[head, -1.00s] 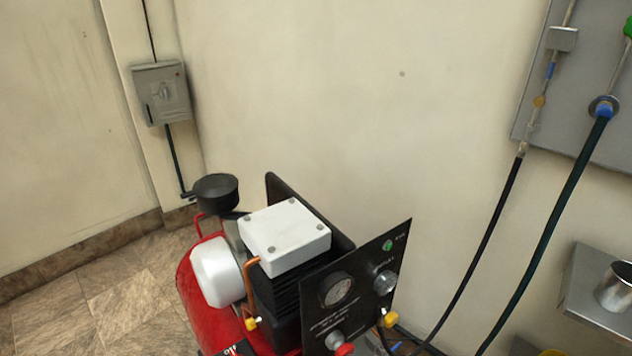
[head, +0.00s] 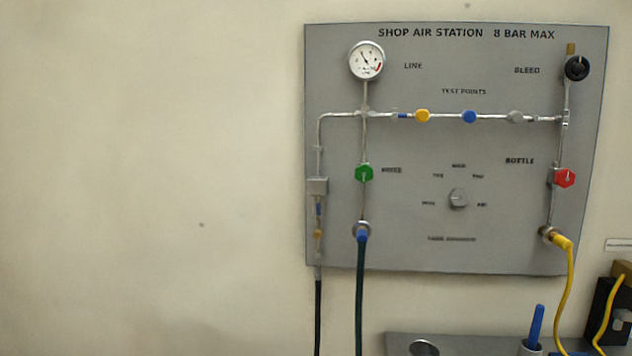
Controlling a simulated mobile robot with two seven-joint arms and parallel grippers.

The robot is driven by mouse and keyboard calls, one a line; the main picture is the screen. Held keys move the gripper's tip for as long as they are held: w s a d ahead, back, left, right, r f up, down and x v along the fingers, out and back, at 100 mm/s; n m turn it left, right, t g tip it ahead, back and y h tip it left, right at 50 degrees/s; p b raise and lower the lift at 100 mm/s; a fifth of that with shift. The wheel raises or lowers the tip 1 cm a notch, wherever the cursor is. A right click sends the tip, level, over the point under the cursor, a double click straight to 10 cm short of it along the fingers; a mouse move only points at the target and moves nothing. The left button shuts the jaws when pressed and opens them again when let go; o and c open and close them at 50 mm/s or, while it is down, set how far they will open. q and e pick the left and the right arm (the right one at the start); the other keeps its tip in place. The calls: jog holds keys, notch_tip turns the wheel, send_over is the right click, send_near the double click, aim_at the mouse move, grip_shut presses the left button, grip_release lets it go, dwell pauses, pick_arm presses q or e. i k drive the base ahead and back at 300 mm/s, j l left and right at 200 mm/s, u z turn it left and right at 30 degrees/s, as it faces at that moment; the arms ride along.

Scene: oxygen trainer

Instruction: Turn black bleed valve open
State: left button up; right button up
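The black bleed valve (head: 576,68) is a round black knob at the top right of the grey shop air panel (head: 420,205), beside the label BLEED. A short brass piece (head: 570,48) stands just above it, and a metal pipe runs down from it. A pale mark shows on the knob's face, too small to read its setting surely. Neither of my grippers shows in the head view.
The panel also carries a white gauge (head: 366,60), a green knob (head: 364,173), a red knob (head: 565,178) and a grey selector (head: 458,198). Dark and yellow hoses (head: 568,290) hang below. A grey shelf (head: 460,343) juts out underneath. The wall at left is bare.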

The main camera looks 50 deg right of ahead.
aim_at(583, 67)
jog(key=j+z, duration=0.15)
jog(key=z, duration=2.1)
